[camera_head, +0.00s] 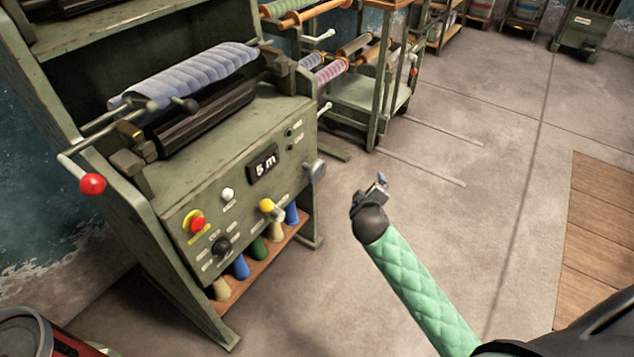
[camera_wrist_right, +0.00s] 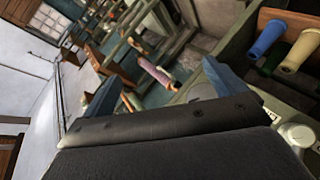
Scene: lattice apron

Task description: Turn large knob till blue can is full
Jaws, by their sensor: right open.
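My right gripper (camera_head: 378,187) is open and empty, in the air right of the green machine's control panel (camera_head: 190,215). Its spread fingers also show in the right wrist view (camera_wrist_right: 162,75). A large round grey knob (camera_head: 315,169) sits at the panel's right edge, apart from the gripper. A smaller black knob (camera_head: 221,245) is at the panel's lower left. The display (camera_head: 263,164) reads "5 m". I see no clear blue can; blue cones (camera_head: 241,267) stand on the low shelf, and one shows in the right wrist view (camera_wrist_right: 267,39). My left gripper is out of view.
A red-tipped lever (camera_head: 93,184) juts from the machine's left. A quilted grey-blue roll (camera_head: 190,74) lies on top. A cart with rolls (camera_head: 370,95) stands behind. A red-and-grey container (camera_head: 45,335) is at bottom left. The concrete floor (camera_head: 480,160) is mostly clear.

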